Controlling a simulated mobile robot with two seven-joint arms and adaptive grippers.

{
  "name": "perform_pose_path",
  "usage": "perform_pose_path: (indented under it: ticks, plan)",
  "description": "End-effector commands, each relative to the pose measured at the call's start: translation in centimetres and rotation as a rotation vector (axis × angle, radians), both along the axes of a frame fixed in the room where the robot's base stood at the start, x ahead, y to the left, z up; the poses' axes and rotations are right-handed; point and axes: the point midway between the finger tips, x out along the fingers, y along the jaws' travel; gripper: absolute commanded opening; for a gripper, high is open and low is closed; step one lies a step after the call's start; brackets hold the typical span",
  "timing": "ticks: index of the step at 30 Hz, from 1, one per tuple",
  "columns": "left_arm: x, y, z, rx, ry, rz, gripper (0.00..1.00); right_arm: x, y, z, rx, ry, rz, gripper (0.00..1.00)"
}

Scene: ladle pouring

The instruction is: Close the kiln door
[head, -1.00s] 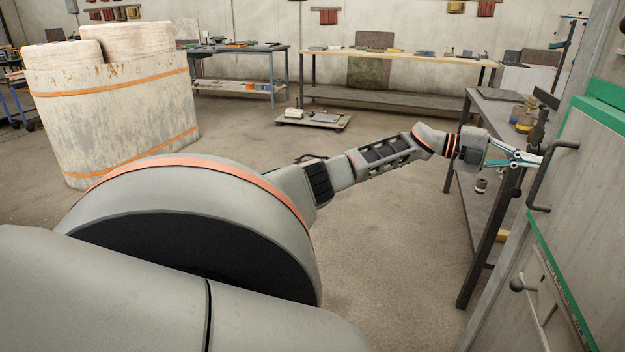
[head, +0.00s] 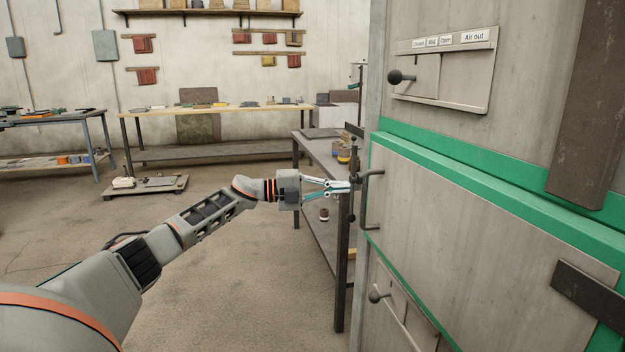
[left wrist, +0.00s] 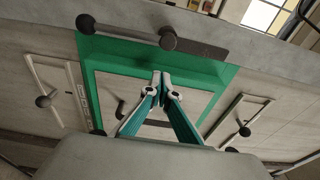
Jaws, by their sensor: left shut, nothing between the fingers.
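The kiln stands at the right of the head view, with a grey door panel (head: 470,240) edged in green. A dark bar handle (head: 368,205) is fixed near the panel's left edge. I cannot tell whether the door is fully seated or slightly ajar. My left gripper (head: 349,187) is shut and empty, with its tips just left of the handle; contact cannot be made out. In the left wrist view my fingers (left wrist: 162,82) are together in front of a green-framed panel (left wrist: 200,104). My right gripper is in neither view.
Above the door is a slider plate with a black knob (head: 396,76) and an "Air out" label; a lower knob (head: 377,295) sits below. A dark metal table (head: 330,150) with jars stands left of the kiln. The floor (head: 240,270) in front is clear.

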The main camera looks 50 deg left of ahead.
Motion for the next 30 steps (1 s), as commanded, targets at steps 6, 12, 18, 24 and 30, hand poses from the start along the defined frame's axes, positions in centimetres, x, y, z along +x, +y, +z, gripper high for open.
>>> perform_pose_path:
  ticks: [6,12,18,24,30]
  plan:
    - [0.7,2.4,-1.1,-0.001,0.011,0.003,0.0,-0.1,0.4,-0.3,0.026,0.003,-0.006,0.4]
    - [1.2,4.5,-1.2,0.0,0.014,0.003,0.0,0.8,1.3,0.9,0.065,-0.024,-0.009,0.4]
    - [1.7,6.2,-1.4,-0.001,0.015,0.002,0.0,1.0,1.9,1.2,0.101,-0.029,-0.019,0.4]
    - [2.0,7.7,-1.5,0.001,0.017,0.002,0.0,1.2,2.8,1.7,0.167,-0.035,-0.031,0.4]
    - [2.2,8.7,-1.3,0.002,0.015,0.002,0.0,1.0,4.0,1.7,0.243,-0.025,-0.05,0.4]
